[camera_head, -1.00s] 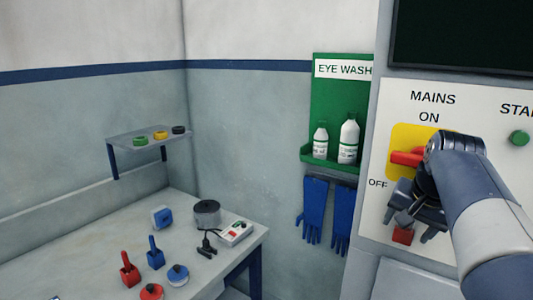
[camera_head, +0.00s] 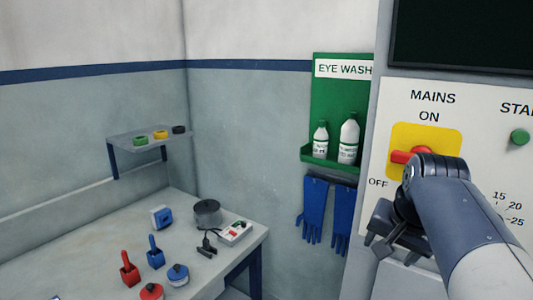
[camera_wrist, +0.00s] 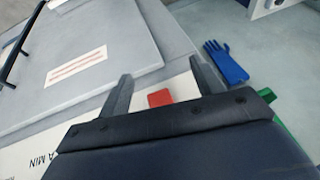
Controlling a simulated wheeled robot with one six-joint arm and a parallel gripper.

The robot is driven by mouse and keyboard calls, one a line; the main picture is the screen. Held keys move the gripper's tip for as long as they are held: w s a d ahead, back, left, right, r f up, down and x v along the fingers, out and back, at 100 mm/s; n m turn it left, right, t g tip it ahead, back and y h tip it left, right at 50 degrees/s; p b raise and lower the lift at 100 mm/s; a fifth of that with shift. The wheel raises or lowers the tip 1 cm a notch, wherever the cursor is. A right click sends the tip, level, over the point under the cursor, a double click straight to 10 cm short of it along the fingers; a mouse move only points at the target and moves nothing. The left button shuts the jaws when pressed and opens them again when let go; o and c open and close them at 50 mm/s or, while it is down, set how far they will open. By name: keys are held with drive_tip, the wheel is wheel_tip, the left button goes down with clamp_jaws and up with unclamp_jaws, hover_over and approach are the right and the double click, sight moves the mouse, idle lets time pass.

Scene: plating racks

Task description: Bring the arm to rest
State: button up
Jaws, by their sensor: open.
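My gripper (camera_head: 380,238) is open and empty in front of the control panel (camera_head: 500,150), below the mains switch. In the wrist view its two fingers (camera_wrist: 160,74) stand apart with nothing between their tips. The mains switch has a yellow plate (camera_head: 442,139) and a red handle (camera_head: 402,157) that points left; my arm hides part of it. A small red block (camera_wrist: 160,98) shows on the panel just beyond my gripper's body in the wrist view. My arm hides the lower middle of the panel in the head view.
A green eye wash station (camera_head: 340,100) with two white bottles hangs left of the panel, with blue gloves (camera_head: 315,208) below. A workbench (camera_head: 90,245) holds plungers, tins and a small device. A shelf (camera_head: 130,138) holds coloured rings. A grey hatch (camera_wrist: 90,60) shows in the wrist view.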

drive_tip(key=shift+w+f, duration=0.55)
drive_tip(key=shift+w, duration=0.05)
